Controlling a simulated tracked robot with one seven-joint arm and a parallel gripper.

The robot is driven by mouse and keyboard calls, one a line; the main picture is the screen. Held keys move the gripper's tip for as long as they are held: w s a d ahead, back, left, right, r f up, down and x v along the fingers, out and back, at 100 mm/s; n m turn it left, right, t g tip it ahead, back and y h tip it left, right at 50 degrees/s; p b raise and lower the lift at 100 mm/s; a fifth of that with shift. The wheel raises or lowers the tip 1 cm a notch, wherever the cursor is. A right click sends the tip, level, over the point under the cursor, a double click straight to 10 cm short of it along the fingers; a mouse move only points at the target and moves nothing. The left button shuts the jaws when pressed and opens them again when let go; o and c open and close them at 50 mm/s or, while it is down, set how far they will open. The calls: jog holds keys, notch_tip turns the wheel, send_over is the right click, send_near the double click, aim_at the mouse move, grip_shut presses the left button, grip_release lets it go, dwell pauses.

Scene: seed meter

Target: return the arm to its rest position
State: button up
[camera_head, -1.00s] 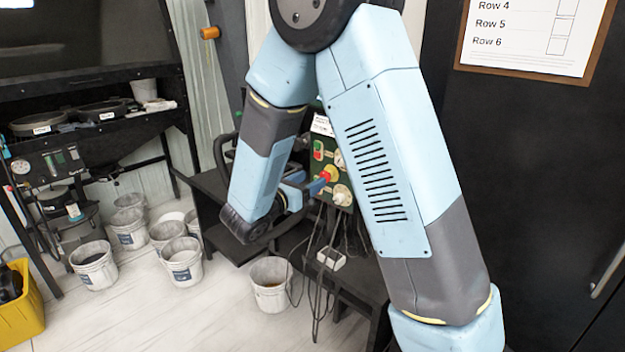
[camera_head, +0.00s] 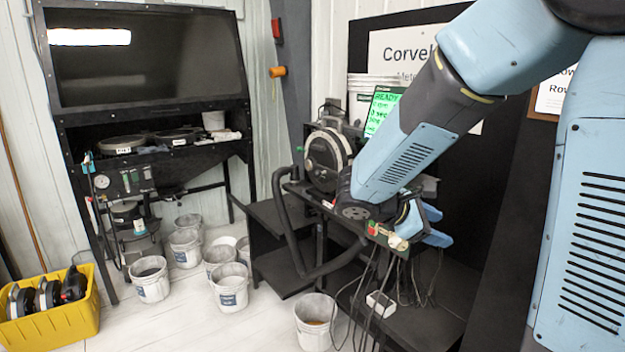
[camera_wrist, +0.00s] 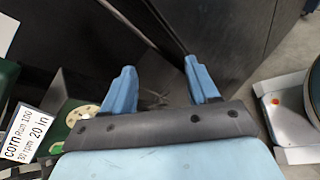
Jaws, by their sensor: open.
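My arm crosses the right side of the head view, with light blue and dark grey links. My gripper (camera_head: 432,226) is at its lower end, in front of the bench with the seed meter stand, and is partly hidden by my arm. The wrist view shows my gripper (camera_wrist: 162,88) with two blue fingers apart and nothing between them. A round grey meter (camera_head: 327,160) sits on the stand just left of my wrist. A control panel (camera_head: 385,237) with buttons is right below my wrist; I cannot tell whether they touch.
A green screen (camera_head: 382,108) reading READY stands behind my arm. A black hose loop (camera_head: 283,215) and hanging cables are close by. Several white buckets (camera_head: 228,287) stand on the floor. A yellow bin (camera_head: 52,325) is at left. The wrist view shows a corn label (camera_wrist: 25,133).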

jog(key=s+a+r+m+t+y, duration=0.1)
jog(key=s+r+m+y, duration=0.2)
jog(key=s+m+y, duration=0.3)
jog(key=s+a+r+m+t+y, duration=0.1)
jog(key=s+r+m+y, duration=0.3)
jog(key=s+m, duration=0.5)
jog(key=shift+s+a+t+y, duration=0.4)
jog(key=shift+s+y, duration=0.25)
jog(key=shift+y, duration=0.35)
